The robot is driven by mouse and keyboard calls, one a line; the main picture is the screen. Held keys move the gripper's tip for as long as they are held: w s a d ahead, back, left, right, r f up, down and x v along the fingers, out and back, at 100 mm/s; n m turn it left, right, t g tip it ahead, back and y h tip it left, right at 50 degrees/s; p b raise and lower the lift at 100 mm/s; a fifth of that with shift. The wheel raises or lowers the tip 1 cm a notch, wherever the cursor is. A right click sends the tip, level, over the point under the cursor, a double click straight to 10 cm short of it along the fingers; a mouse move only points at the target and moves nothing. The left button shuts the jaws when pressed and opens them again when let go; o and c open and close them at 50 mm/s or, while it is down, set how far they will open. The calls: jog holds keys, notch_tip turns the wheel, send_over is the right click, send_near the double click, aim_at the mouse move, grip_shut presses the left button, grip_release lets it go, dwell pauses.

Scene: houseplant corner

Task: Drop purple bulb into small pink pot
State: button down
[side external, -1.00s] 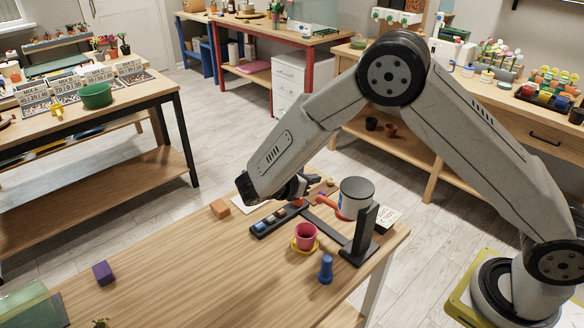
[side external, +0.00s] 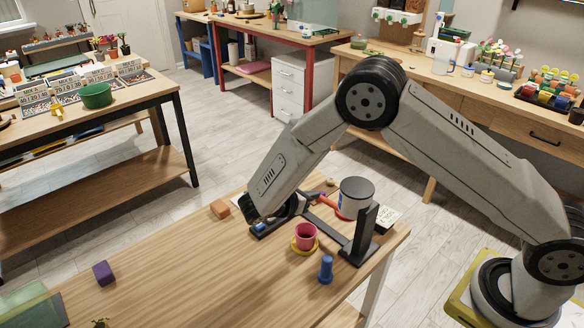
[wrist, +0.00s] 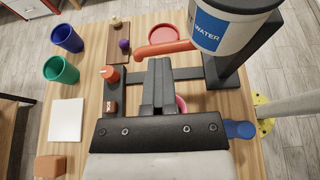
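The purple bulb (wrist: 124,44) lies on a narrow brown board (wrist: 119,57) in the wrist view, with a pale bulb (wrist: 116,20) farther along. The small pink pot (side external: 306,231) stands upright on a yellow saucer (side external: 293,246) in the side view. In the wrist view a sliver of the pot (wrist: 181,103) shows beside my fingers; the rest is hidden. My gripper (wrist: 158,84) has its fingers together with nothing visible between them. It is apart from the bulb, nearer the camera than the board.
A water tank (side external: 356,192) on a black stand (side external: 361,240) has a red spout (wrist: 166,47) reaching near the bulb. A blue cup (wrist: 68,38), a green cup (wrist: 61,73) and a white square (wrist: 66,121) lie left. A blue object (side external: 326,268) stands near the pot.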

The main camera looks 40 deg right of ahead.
jog(key=shift+f, duration=1.05)
jog(key=c, duration=1.3)
grip_release()
jog(key=o, duration=0.5)
jog(key=shift+c, duration=0.2)
jog(key=v, duration=0.7)
jog(key=shift+a, duration=0.4)
jog(key=shift+r, duration=0.15)
